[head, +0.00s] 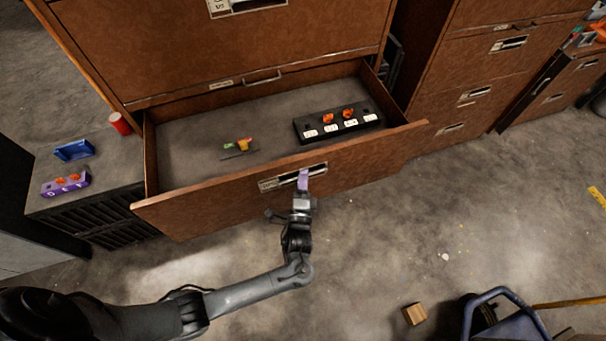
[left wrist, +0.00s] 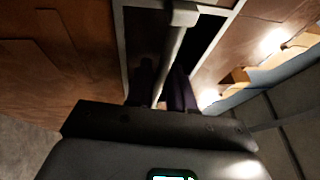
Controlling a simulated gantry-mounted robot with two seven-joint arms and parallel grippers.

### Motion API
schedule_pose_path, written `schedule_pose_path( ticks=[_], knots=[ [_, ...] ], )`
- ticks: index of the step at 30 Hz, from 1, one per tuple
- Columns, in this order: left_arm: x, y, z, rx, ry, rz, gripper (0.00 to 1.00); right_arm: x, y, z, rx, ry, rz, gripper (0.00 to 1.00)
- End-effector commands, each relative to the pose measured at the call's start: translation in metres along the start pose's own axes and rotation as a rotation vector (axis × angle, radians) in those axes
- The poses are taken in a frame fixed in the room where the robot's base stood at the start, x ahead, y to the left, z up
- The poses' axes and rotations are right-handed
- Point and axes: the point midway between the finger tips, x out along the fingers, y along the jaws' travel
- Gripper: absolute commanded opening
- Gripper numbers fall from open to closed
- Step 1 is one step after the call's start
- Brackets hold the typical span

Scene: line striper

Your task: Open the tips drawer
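The brown drawer (head: 225,201) at the bottom of the middle cabinet stands pulled out, with its grey inside showing. Its front has a metal label and handle plate (head: 292,177); the label is too small to read. My left gripper (head: 303,180) is at this plate, seen from above. In the left wrist view its dark fingers (left wrist: 163,92) lie close on either side of the pale handle bar (left wrist: 174,50) and look shut on it. Inside the drawer are a black holder (head: 338,122) with orange pieces and white labels, and a small item with coloured tabs (head: 240,148). My right gripper is not in view.
A low grey unit (head: 50,203) at left carries a purple block (head: 66,184), a blue tray (head: 74,150) and a red cylinder (head: 120,123). A wooden block (head: 414,314) and a blue-framed cart (head: 515,318) are at lower right. The floor before the drawer is mostly clear.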

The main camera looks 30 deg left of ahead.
Motion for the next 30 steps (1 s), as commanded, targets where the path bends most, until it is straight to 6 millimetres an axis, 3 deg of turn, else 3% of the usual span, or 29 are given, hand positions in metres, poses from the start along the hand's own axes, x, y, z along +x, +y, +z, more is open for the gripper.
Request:
schedule_pose_path(
  ticks=[16, 22, 30],
  knots=[
    [-0.085, 0.000, -0.001, -0.001, 0.000, 0.002, 0.22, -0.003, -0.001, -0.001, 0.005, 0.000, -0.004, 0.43],
    [-0.100, 0.000, 0.000, 0.000, 0.000, -0.001, 0.22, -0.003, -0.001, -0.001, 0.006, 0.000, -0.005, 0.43],
    [-0.103, -0.001, 0.000, -0.001, 0.000, -0.002, 0.22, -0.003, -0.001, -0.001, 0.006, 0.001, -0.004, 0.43]
  ],
)
